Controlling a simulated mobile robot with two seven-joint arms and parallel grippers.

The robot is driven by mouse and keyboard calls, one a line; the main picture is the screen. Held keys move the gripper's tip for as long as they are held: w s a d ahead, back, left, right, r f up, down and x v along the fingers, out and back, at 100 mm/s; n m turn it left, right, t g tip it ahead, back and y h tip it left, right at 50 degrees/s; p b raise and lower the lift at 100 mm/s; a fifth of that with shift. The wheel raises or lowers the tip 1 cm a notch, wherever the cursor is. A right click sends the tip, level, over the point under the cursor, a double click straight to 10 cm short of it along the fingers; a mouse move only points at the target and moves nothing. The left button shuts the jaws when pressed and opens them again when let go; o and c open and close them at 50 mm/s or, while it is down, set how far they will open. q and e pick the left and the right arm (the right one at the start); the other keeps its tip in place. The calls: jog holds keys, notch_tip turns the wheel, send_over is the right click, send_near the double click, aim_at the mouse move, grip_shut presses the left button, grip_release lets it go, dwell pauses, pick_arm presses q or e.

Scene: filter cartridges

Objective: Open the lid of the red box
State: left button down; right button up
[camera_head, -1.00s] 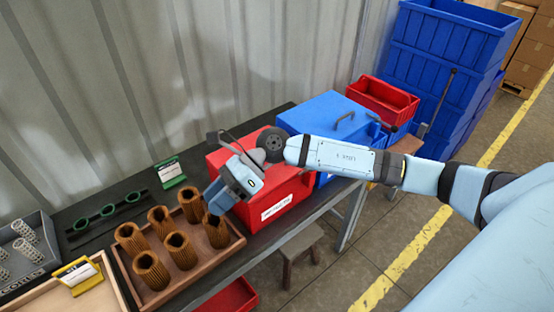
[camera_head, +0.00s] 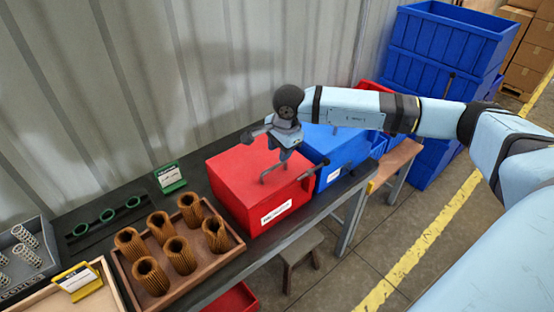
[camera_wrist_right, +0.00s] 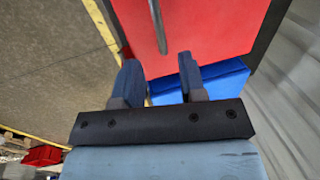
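The red box (camera_head: 228,178) stands on the dark bench with its lid (camera_head: 240,168) shut. A grey bar handle (camera_head: 273,173) is on the lid; it also shows in the wrist view (camera_wrist_right: 158,26). My right gripper (camera_head: 279,148) hangs over the lid near the handle. In the wrist view its two blue fingers (camera_wrist_right: 160,78) are apart with nothing held, and the handle's near end lies ahead of the gap between them. I cannot tell whether they touch it. My left gripper is not in view.
A blue box (camera_head: 335,145) stands close to the right of the red box. A wooden tray (camera_head: 190,278) of brown cartridges sits to its left, with a green-framed sign (camera_head: 169,177) behind. A corrugated wall (camera_head: 150,80) runs along the back. A stool (camera_head: 300,258) stands below.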

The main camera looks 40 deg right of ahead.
aim_at(276, 165)
jog(key=f, duration=0.3)
jog(key=w+f, duration=0.1)
jog(key=f, duration=0.1)
jog(key=shift+a+f+p, duration=0.1)
jog(key=shift+f+p, duration=0.3)
jog(key=shift+w, duration=0.1)
grip_shut()
